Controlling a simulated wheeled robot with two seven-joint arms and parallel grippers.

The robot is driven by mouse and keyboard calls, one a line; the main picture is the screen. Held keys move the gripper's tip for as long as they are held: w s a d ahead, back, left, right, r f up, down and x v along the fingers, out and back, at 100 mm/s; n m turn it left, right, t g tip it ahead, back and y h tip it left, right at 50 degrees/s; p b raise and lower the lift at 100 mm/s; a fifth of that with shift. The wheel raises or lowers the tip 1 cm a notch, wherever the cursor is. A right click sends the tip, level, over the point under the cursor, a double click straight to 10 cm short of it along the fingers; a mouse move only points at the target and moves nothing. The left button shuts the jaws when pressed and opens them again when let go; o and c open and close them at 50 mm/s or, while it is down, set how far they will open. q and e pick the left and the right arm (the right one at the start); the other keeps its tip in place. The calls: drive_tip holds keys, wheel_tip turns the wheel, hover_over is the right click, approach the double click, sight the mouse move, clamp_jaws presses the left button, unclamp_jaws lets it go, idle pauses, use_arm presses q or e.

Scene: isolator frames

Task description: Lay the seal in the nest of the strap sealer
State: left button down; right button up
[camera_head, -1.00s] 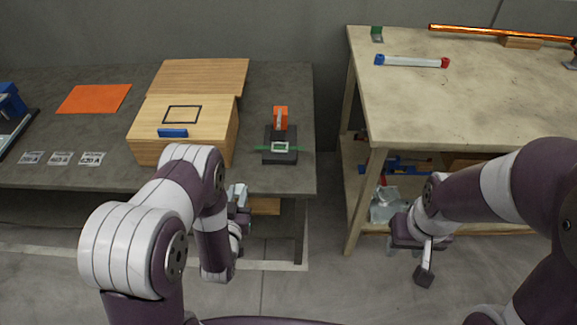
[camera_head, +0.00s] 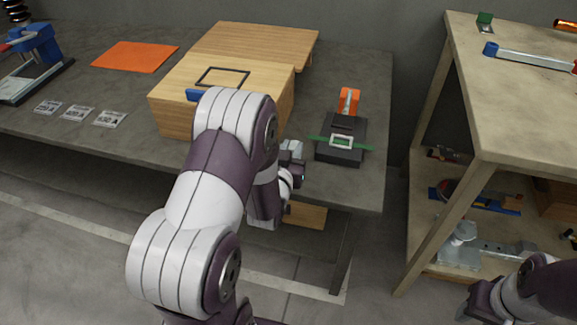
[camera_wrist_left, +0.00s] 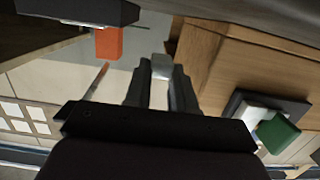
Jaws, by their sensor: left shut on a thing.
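The strap sealer (camera_head: 340,155) is a dark block with an orange lever (camera_head: 349,100) behind it. It stands near the right front of the grey bench. A green strap (camera_head: 364,147) crosses its top, at a pale rectangular frame (camera_head: 343,141). My left gripper (camera_head: 292,165) is just left of the sealer, near the bench's front edge, its fingers partly hidden by my arm. In the left wrist view the fingers (camera_wrist_left: 162,82) are shut on a small silvery piece, seemingly the seal (camera_wrist_left: 163,66). My right gripper (camera_head: 480,303) is low at the right, partly cut off.
An orange sheet (camera_head: 135,56) and several labels (camera_head: 78,113) lie farther left. A gap separates the bench from the wooden table (camera_head: 520,110) at right.

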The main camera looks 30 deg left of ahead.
use_arm(q)
drive_tip(key=shift+a+f, duration=0.35)
drive_tip(key=shift+a, duration=0.15)
drive_tip(key=shift+f, duration=0.35)
wheel_tip(320, 180, down, 3)
drive_tip(key=shift+f+b, duration=0.1)
drive_tip(key=shift+b, duration=0.85)
drive_tip(key=shift+w+f, duration=0.1)
drive_tip(key=c, duration=0.9)
unclamp_jaws()
drive_tip(key=shift+c, duration=0.2)
